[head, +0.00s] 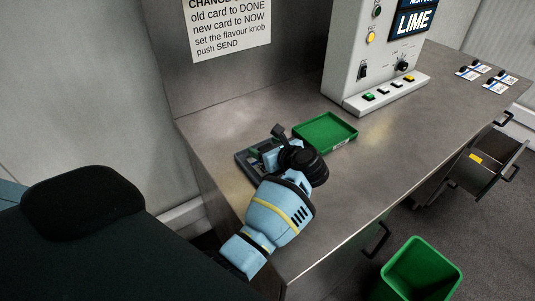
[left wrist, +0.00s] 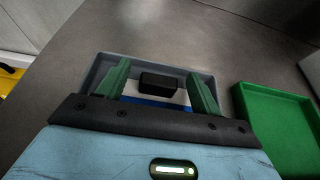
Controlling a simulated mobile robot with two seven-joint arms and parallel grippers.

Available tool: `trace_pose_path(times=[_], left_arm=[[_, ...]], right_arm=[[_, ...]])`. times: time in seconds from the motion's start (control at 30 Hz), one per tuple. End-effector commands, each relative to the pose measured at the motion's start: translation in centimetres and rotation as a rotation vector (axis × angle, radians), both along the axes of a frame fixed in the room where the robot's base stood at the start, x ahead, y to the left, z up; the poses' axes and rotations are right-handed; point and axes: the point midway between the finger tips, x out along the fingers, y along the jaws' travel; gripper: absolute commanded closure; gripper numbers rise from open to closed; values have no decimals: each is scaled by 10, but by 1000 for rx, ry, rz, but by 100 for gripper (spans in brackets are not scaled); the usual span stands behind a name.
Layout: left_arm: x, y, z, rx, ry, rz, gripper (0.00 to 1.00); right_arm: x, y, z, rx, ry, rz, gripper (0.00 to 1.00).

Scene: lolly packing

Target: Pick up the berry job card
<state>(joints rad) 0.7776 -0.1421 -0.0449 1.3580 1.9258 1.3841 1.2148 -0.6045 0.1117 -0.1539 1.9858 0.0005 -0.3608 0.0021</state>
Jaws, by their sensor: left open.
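A job card (left wrist: 174,96) lies in a grey tray (left wrist: 97,68), seen in the left wrist view. It has a black block handle (left wrist: 158,82), a white face and a blue band; its label is hidden, so I cannot read whether it is berry. My left gripper (left wrist: 158,72) is open, with its green fingers on either side of the handle, apart from it. In the head view the left gripper (head: 270,150) is over the grey tray (head: 243,161) and hides the card. My right gripper is not in view.
An empty green tray (head: 326,132) stands right of the grey one. Beyond it is a control box (head: 352,60) with a LIME display, knob and buttons. Several cards with black handles (head: 480,68) lie at the far right. An open drawer (head: 488,168) and green bin (head: 422,268) are in front.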

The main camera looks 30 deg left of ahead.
Motion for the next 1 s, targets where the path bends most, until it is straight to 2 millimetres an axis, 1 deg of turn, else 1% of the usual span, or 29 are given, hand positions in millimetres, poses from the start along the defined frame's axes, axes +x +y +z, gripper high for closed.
trace_pose_path(times=[0.07,0.43,0.63,0.73,0.87,1.0], left_arm=[[0,0,0,0,0,0,35],[0,0,0,0,-1,0,82],[0,0,1,0,-1,0,83],[0,0,6,-2,-4,1,83],[1,-1,23,-3,-7,1,83],[0,-1,50,-3,-8,1,83]], right_arm=[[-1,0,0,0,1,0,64],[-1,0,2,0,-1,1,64],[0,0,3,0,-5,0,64],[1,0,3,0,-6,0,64],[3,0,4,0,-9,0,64],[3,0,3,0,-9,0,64]])
